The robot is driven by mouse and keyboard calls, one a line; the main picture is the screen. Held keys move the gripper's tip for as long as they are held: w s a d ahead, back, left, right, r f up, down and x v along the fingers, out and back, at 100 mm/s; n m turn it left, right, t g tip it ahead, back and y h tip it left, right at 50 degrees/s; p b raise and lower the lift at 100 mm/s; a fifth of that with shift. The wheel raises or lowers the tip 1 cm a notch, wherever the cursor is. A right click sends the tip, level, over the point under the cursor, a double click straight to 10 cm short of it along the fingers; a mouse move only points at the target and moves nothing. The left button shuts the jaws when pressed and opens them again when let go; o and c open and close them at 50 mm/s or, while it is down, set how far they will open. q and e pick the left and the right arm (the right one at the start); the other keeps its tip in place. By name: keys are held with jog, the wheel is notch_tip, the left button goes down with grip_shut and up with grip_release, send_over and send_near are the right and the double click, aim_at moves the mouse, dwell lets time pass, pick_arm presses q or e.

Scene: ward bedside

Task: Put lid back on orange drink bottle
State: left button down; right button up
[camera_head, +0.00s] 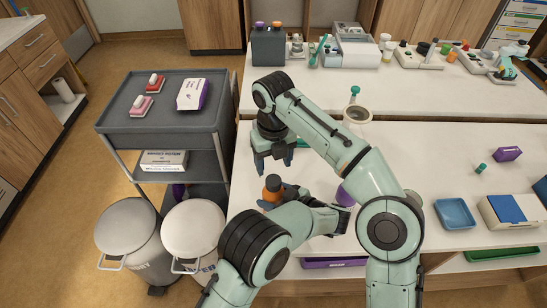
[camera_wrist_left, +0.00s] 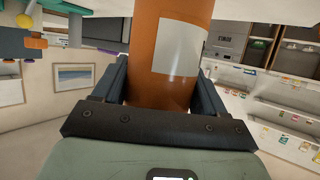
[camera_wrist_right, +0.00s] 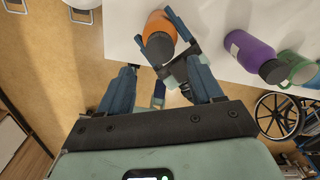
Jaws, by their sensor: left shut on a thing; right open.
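The orange bottle (camera_head: 272,196) stands near the left edge of the front white table, with a dark top. I cannot tell whether that top is a lid or the bare neck. My left gripper (camera_wrist_left: 160,88) is shut on the orange body, which fills its jaws in the left wrist view. My right gripper (camera_head: 273,160) is open and empty, pointing down just above and behind the bottle in the head view. In the right wrist view, the bottle (camera_wrist_right: 160,28) lies beyond the open fingers of this gripper (camera_wrist_right: 162,90). I see no separate lid.
A purple bottle with a dark lid (camera_wrist_right: 252,52) and a green mug (camera_wrist_right: 297,67) stand along the table. A blue tray (camera_head: 455,213) is at right. My arms cover the table's middle.

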aim_at(273, 180)
notch_tip(273, 180, down, 7)
dwell(0.3)
